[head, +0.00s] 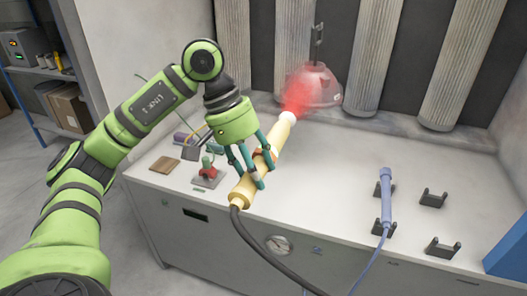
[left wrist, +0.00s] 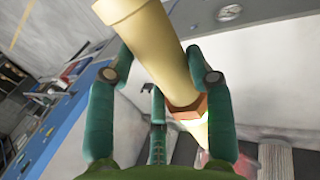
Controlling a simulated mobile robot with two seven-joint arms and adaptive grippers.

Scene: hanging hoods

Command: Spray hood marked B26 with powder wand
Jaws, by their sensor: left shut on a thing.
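My left gripper (head: 250,165) is shut around the yellow powder wand (head: 262,168) and holds it above the bench, tilted up to the right. The wand's pale nozzle (head: 289,117) gives off a red cloud of powder (head: 299,92). The cloud reaches a hanging hood (head: 320,86), which looks reddish and hangs from a hook at the back. No marking on the hood is readable. In the left wrist view the wand (left wrist: 150,50) runs between the green fingers (left wrist: 158,95). My right gripper is not in view.
A blue wand (head: 386,197) rests in a dark holder on the bench (head: 330,170), with empty holders (head: 433,198) to its right. A red-topped device (head: 207,172) and small items stand at left. A blue box (head: 508,250) is at the right edge. The wand's dark hose hangs over the front.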

